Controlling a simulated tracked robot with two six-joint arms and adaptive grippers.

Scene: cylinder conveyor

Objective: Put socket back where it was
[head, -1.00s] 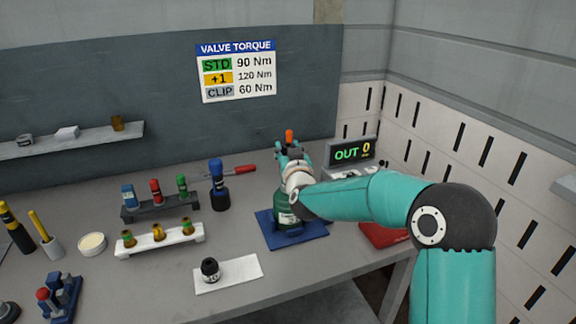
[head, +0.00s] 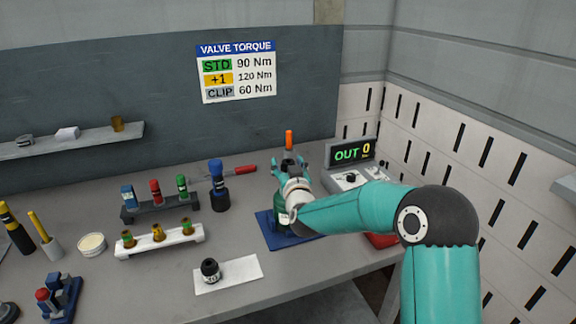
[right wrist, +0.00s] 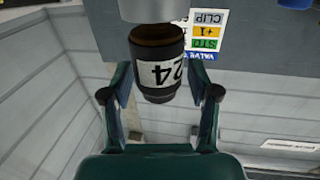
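My right gripper (head: 289,160) is by the green cylinder (head: 283,212) on the blue mat (head: 267,241). Its fingers are spread. In the right wrist view the open gripper (right wrist: 160,88) has a black socket (right wrist: 160,78) marked 24 between its fingers, with visible gaps at both sides. The socket has a brown band and adjoins a grey round part (right wrist: 153,9); that view is upside down. A black socket (head: 210,268) with a white label stands on the white sheet (head: 240,274). My left gripper is not in view.
A dark rack (head: 160,210) holds blue, red and green-topped pieces; a white rack (head: 160,241) is in front. A blue-and-black tool (head: 219,187) stands beside them. The OUT 0 display (head: 351,152) is at the back right. An orange-topped piece (head: 289,138) rises behind my gripper.

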